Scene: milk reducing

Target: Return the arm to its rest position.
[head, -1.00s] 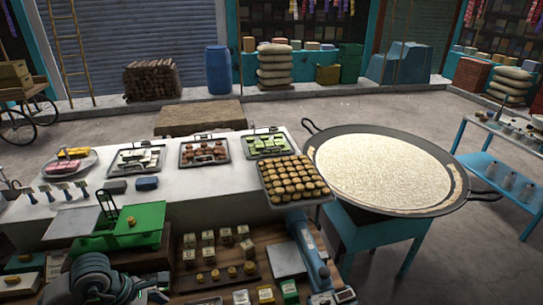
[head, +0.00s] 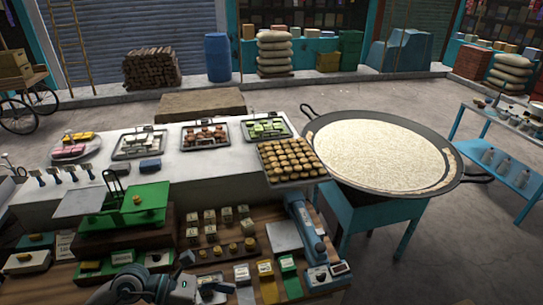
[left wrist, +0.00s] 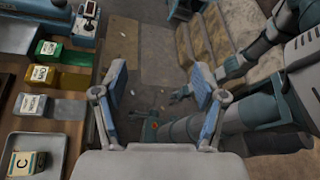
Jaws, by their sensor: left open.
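My left arm (head: 130,286) shows at the bottom edge of the head view, low in front of the wooden counter. In the left wrist view my left gripper (left wrist: 160,92) is open, its two blue-padded fingers wide apart with nothing between them. It hangs over the floor beside the counter edge, with the trays and labelled blocks to its left. Links of my own body fill the right of that view.
A green scale (head: 138,205), a tray of round pieces (head: 291,160), a blue device (head: 306,235) and several labelled blocks crowd the counter. A wide pan (head: 470,178) stands at right.

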